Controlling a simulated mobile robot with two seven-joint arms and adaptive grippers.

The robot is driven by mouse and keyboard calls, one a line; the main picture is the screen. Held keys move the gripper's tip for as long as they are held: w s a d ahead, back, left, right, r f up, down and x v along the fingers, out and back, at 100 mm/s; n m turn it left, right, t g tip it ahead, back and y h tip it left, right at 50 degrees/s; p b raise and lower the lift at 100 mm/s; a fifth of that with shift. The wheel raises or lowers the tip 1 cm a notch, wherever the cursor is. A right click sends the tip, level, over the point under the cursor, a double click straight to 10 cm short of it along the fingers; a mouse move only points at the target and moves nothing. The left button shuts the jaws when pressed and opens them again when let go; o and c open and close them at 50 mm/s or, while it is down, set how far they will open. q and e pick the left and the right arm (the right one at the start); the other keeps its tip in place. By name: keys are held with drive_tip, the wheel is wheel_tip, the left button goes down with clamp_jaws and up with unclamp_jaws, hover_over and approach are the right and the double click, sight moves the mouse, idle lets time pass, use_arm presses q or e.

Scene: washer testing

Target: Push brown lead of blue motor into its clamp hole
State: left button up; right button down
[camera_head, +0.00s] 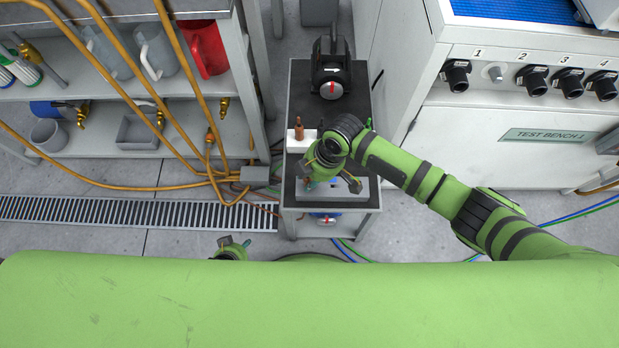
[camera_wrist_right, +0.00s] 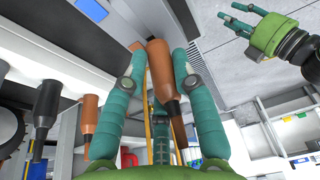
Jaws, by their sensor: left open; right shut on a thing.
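My right gripper (camera_head: 330,172) is over the near part of a dark-topped stand. In the right wrist view its teal fingers (camera_wrist_right: 160,52) are shut on a brown lead (camera_wrist_right: 160,75) with a dark section at its lower end. In the head view my gripper hides this lead, and the clamp hole cannot be made out. Another brown lead (camera_head: 299,130) stands upright at a white block (camera_head: 294,146), left of the gripper. My left gripper (camera_head: 232,246) is low, left of the stand and partly hidden; the right wrist view shows its fingers (camera_wrist_right: 238,20) open and empty.
A black motor-like unit (camera_head: 331,75) with a dial stands at the stand's (camera_head: 303,85) far end. The test bench (camera_head: 530,130) is close on the right. Shelves (camera_head: 120,95) with jugs and orange hoses are on the left. Cables run across the floor.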

drive_tip(key=shift+s+a+r+p, duration=0.1)
drive_tip(key=shift+r+p, duration=1.1)
drive_tip(key=shift+p, duration=0.05)
drive_tip(key=shift+a+r+p, duration=0.1)
drive_tip(key=shift+r+p, duration=1.1)
drive_tip(key=shift+r, duration=0.1)
